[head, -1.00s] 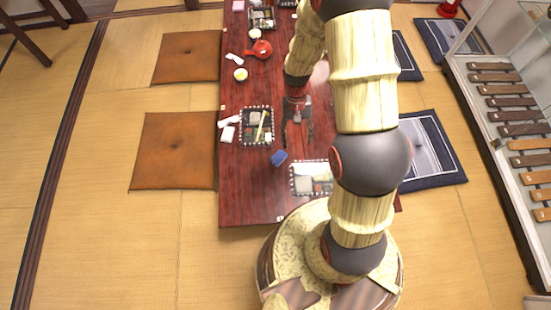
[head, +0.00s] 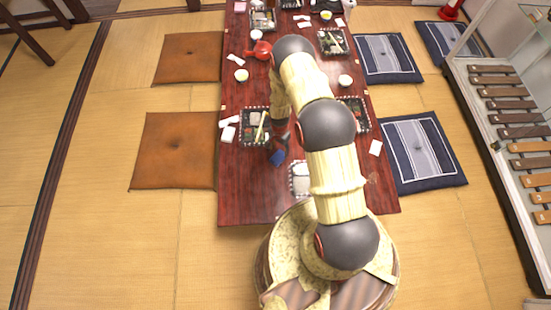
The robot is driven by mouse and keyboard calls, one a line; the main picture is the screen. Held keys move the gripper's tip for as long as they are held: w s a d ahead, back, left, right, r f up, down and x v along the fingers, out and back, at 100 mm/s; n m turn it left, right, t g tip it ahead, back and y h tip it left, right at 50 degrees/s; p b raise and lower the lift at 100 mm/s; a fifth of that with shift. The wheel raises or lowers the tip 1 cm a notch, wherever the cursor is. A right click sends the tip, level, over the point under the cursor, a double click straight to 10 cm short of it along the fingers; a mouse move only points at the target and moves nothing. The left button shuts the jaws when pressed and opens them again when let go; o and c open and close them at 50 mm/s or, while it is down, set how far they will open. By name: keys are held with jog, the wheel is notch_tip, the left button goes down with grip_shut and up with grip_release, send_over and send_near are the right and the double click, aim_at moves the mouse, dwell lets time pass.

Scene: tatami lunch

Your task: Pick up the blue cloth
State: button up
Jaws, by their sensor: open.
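The blue cloth (head: 277,158) is a small dark blue piece on the red-brown table (head: 247,195), between the bento tray at the left and the tray at the front. My gripper (head: 279,150) is directly over it, pointing down, and its fingers overlap the cloth's upper edge in the picture. The gripper is open. Its fingertips are small and partly hidden by my own arm, so I cannot tell whether they touch the cloth.
A bento tray (head: 247,126) with chopsticks lies just left of the gripper. Another tray (head: 299,180) is at the front, partly behind my arm. A red teapot (head: 260,50) and a cup (head: 241,75) stand farther back. The table's front left is clear.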

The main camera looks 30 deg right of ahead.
aim_at(278, 156)
jog(key=shift+w+f+m, duration=0.15)
jog(key=shift+f+m, duration=0.05)
jog(key=shift+m, duration=0.3)
notch_tip(278, 156, down, 8)
jog(key=b, duration=0.3)
jog(key=shift+a+r, duration=0.1)
jog(key=shift+r, duration=0.1)
jog(key=shift+c, duration=0.4)
jog(key=c, duration=0.7)
jog(key=shift+c, duration=0.3)
jog(key=shift+r, duration=0.15)
jog(key=shift+c, duration=0.2)
